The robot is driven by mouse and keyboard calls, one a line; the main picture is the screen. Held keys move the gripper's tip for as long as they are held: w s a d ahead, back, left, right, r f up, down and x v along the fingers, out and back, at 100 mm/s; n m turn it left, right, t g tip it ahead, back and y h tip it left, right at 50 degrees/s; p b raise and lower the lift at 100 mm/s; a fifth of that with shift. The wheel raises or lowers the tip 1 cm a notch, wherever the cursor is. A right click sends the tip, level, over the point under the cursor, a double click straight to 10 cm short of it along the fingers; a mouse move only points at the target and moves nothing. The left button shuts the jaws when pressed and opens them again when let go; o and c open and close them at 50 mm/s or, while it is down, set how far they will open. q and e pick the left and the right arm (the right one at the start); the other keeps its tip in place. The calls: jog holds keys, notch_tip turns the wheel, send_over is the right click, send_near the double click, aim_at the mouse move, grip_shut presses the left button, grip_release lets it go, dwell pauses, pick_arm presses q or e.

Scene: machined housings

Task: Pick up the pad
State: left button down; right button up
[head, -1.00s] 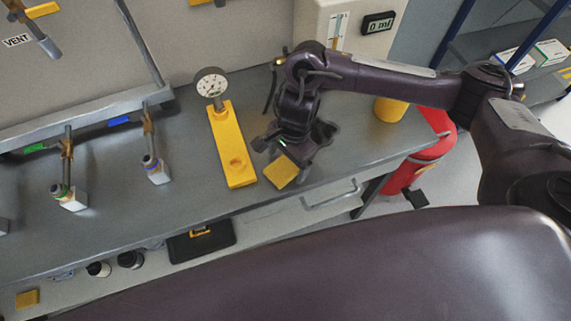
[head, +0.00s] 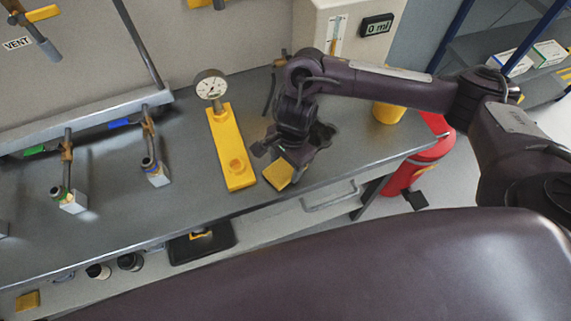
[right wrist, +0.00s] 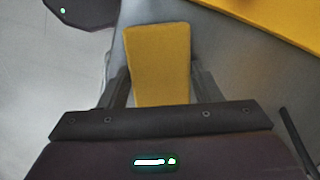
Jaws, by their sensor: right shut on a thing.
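The yellow pad (head: 278,174) is a small flat block near the front edge of the grey bench, just right of the yellow gauge base. My right gripper (head: 286,163) is over the bench and shut on the pad. In the right wrist view the pad (right wrist: 160,65) stands out between the two dark fingers (right wrist: 160,88), with one finger along each side. I cannot tell whether the pad touches the bench. My left gripper is not in view.
A yellow base (head: 228,150) with a dial gauge (head: 211,84) stands close left of the pad. White blocks with fittings (head: 158,175) are further left. A yellow cup (head: 389,112) is at the right, and a red extinguisher (head: 413,170) stands beyond the bench end.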

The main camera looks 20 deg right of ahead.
aim_at(285, 167)
notch_tip(285, 167, up, 20)
jog(key=shift+p, duration=0.45)
jog(key=o, duration=0.5)
jog(key=c, duration=0.3)
jog(key=shift+w, duration=0.1)
jog(key=shift+c, duration=0.2)
